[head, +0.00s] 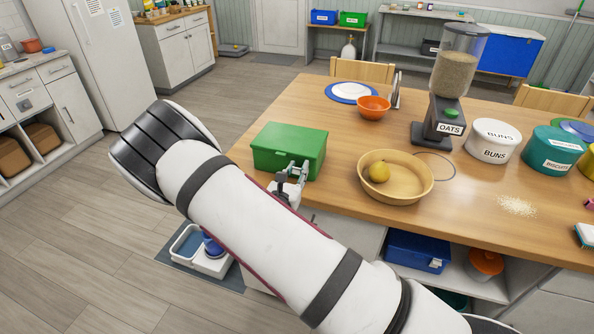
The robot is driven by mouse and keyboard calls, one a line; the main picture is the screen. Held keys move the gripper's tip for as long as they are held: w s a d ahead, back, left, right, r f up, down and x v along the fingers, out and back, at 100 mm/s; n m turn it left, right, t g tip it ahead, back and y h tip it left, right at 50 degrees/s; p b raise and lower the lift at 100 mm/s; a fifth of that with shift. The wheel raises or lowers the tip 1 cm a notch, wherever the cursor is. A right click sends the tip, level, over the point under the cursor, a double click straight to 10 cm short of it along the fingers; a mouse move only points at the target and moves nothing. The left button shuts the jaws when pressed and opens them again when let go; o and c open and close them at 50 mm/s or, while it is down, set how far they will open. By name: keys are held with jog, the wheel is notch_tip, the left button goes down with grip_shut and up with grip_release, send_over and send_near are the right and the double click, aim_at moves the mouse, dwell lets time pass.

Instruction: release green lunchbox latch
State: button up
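The green lunchbox (290,146) sits on the near left part of the wooden table, and its lid looks shut. My gripper (291,178) is at the lunchbox's front side, near its right front corner, partly behind my white arm. It looks very close to the front face; I cannot tell whether it touches. The gripper covers part of that face, and I cannot make out the latch. The fingers are too small and too covered to tell whether they are open or shut.
On the wooden table (334,136), a wooden bowl (407,187) with a yellow fruit stands right of the lunchbox. Behind are an orange bowl (373,107) and an oats dispenser (440,120). A buns tin (493,141) stands farther right. White pet bowls (212,264) are on the floor below.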

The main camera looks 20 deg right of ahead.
grip_shut()
jog(key=shift+f, duration=0.15)
jog(key=shift+s+a+f+t+h+b, duration=0.1)
jog(key=shift+f+t+h+b, duration=0.2)
jog(key=shift+t+b, duration=0.2)
jog(key=shift+a+f+t+h+b, duration=0.1)
jog(key=shift+f+t+h+b, duration=0.1)
jog(key=shift+t+h+b, duration=0.3)
jog(key=shift+f+t+h+b, duration=0.4)
jog(key=shift+f+t+b, duration=0.05)
jog(key=shift+t+b, duration=0.6)
jog(key=shift+s+f+t+h+b, duration=0.1)
jog(key=shift+t+h+b, duration=0.15)
jog(key=shift+h+b, duration=0.3)
jog(key=o, duration=0.9)
grip_release()
jog(key=shift+s, duration=0.1)
